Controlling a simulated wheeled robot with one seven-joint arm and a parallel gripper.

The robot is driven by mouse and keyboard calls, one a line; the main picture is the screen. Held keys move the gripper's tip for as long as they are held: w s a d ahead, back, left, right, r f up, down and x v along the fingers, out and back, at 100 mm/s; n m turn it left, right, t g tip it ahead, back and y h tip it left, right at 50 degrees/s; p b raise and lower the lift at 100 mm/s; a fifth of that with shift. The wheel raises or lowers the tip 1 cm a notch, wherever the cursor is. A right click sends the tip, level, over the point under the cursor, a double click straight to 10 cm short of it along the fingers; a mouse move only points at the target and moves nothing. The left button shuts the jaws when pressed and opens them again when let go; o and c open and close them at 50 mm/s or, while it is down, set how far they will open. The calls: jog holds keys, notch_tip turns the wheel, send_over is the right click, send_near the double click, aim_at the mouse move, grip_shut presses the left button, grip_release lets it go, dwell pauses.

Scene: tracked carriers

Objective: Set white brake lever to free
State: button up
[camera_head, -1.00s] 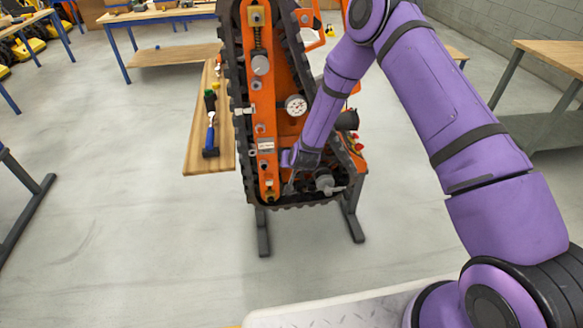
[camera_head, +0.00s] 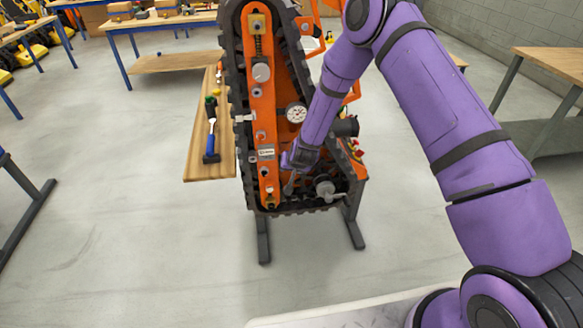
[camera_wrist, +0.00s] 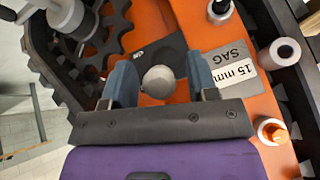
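A pale grey-white round knob (camera_wrist: 158,82) shows in the wrist view between the two blue-grey fingers of my gripper (camera_wrist: 162,80). It looks like the end of the brake lever; its shaft is mostly hidden there. The fingers are apart, one on each side, with a gap at the right finger; I cannot tell whether the left one touches. In the head view a thin grey lever (camera_head: 290,184) shows just below my gripper (camera_head: 293,166), low on the orange tracked carrier (camera_head: 267,105). The lever's setting cannot be read.
A label plate (camera_wrist: 232,68) reading "15 mm SAG" and a grey cylinder (camera_wrist: 285,51) lie right of the knob. A grey crank (camera_head: 325,189) sits close by. A gauge (camera_head: 296,113) is above. A wooden board (camera_head: 222,160) with a blue-handled tool (camera_head: 211,140) is left.

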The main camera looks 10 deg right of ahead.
jog(key=v, duration=1)
jog(key=shift+s+r, duration=0.2)
jog(key=shift+r, duration=0.15)
jog(key=s+d+r+n, duration=0.1)
jog(key=s+d+r, duration=0.2)
jog(key=r, duration=0.7)
jog(key=s+d+r, duration=0.2)
jog(key=s+r, duration=0.2)
jog(key=r, duration=0.5)
jog(key=s+d+r+n, duration=0.1)
jog(key=s+d+r, duration=0.2)
jog(key=r, duration=0.7)
jog(key=s+d+r, duration=0.3)
jog(key=s+r, duration=0.1)
jog(key=s, duration=0.5)
jog(key=s+d+r+g+h, duration=0.1)
jog(key=s+d+r, duration=0.2)
jog(key=s, duration=0.6)
jog(key=s+d+r, duration=0.3)
jog(key=s+r, duration=0.1)
jog(key=s, duration=0.5)
jog(key=shift+s+r+g+h, duration=0.15)
jog(key=shift+r+g+h, duration=0.15)
jog(key=shift+r, duration=0.05)
